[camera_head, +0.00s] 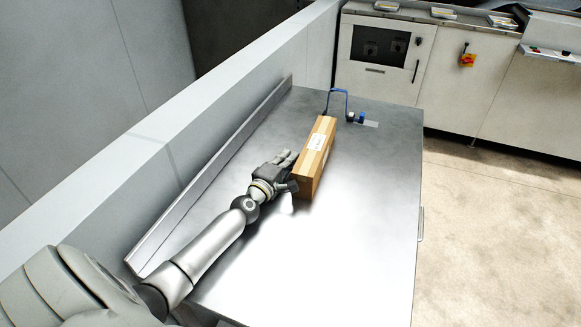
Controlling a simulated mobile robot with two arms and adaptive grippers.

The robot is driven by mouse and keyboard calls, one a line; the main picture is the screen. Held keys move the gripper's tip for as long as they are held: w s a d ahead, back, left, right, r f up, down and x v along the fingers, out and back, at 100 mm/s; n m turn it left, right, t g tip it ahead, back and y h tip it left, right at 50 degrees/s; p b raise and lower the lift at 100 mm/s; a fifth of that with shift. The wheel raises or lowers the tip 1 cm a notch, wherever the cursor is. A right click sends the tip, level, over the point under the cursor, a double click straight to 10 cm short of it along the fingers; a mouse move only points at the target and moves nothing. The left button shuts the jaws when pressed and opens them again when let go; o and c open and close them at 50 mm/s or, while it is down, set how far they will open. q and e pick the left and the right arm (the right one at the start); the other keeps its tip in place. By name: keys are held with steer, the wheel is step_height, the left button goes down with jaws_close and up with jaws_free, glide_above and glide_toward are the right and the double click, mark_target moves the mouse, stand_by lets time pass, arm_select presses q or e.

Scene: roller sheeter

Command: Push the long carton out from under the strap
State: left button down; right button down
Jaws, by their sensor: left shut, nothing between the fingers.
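The long carton (313,165) is a brown cardboard box with a white label on top. It lies lengthwise on the metal table, pointing away from me. A blue strap (337,91) stands up as a loop at the carton's far end; I cannot tell whether the carton's far end is under it. My left gripper (290,168) is shut and empty at the near left side of the carton, close to it; whether it touches is hard to tell. My right gripper is not in view.
The metal table (385,200) is clear to the right of the carton. A raised metal rail (215,165) runs along its left side, beside a grey wall. White machine cabinets (385,65) stand beyond the far edge. Open floor (490,220) lies to the right.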

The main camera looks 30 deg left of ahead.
mark_target(315, 182)
arm_select(q)
steer(key=shift+d+p, duration=0.35)
steer(key=shift+p, duration=0.1)
steer(key=shift+s+d, duration=0.15)
steer(key=shift+d, duration=0.05)
steer(key=shift+d, duration=0.3)
steer(key=d+p, duration=0.1)
steer(key=d, duration=0.2)
steer(key=s+d+p, duration=0.1)
steer(key=d+p, duration=0.1)
steer(key=d, duration=0.2)
steer(key=s+d+p, duration=0.1)
steer(key=d+p, duration=0.1)
steer(key=d, duration=0.1)
steer(key=shift+s+d+r, duration=0.15)
steer(key=shift+s, duration=0.1)
steer(key=shift+f, duration=0.2)
steer(key=shift+a, duration=0.2)
